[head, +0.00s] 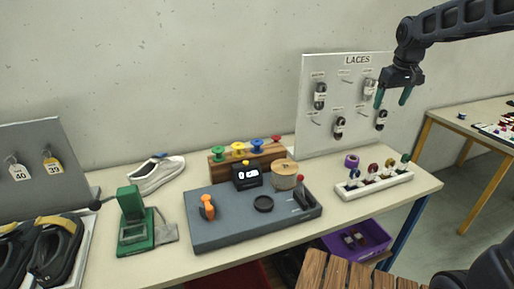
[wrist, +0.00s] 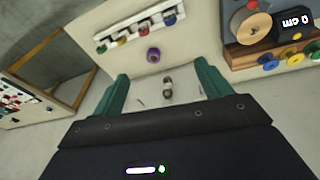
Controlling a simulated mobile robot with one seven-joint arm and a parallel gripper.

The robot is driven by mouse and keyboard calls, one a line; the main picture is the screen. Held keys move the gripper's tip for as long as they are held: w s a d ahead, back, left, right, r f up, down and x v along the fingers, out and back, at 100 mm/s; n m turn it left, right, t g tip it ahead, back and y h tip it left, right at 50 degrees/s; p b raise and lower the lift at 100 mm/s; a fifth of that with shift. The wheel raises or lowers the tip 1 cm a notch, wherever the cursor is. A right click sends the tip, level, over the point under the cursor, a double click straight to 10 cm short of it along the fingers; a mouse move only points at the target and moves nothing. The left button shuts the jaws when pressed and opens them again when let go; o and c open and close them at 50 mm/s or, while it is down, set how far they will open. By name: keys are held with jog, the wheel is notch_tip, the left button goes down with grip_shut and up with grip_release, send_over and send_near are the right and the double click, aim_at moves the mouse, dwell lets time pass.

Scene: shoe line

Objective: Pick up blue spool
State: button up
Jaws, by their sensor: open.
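A blue spool (head: 257,144) sits in the wooden rack at the back of the table, between a yellow one (head: 238,147) and a red one (head: 276,139). In the wrist view its blue top (wrist: 270,62) shows at upper right. A white rack (wrist: 105,40) in the wrist view also holds a small bluish spool (wrist: 169,18) at its right end. A loose purple spool (wrist: 153,54) stands beside that rack. My gripper (head: 392,97) is open and empty, high in front of the laces board. Its green fingers (wrist: 161,72) frame bare board and a lace in the wrist view.
The laces board (head: 310,125) stands upright at the back. A grey fixture (head: 235,233) with an orange tool fills the table's middle. A green device (head: 135,225) and a shoe (head: 158,175) are left. A purple bin (head: 372,240) sits below the table.

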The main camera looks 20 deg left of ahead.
jog(key=w+a+f+n, duration=0.1)
jog(key=w+a, duration=0.1)
jog(key=a, duration=0.5)
jog(key=w+a+f+n, duration=0.2)
jog(key=w+a, duration=0.1)
jog(key=a, duration=0.4)
jog(key=n+g, duration=0.2)
jog(key=n, duration=0.3)
send_near(257, 142)
jog(key=shift+w+h, duration=0.4)
jog(key=shift+w, duration=0.35)
jog(key=shift+s+a+f+n, duration=0.1)
jog(key=shift+a+f+n, duration=0.15)
jog(key=shift+f, duration=0.25)
notch_tip(257, 142, down, 5)
jog(key=shift+r, duration=0.1)
jog(key=shift+s+a+f, duration=0.1)
jog(key=shift+s+f, duration=0.05)
jog(key=shift+f, duration=1.15)
jog(key=shift+s+a+f, duration=0.1)
jog(key=shift+s+f, duration=0.1)
jog(key=shift+f, duration=1.15)
jog(key=c, duration=1.1)
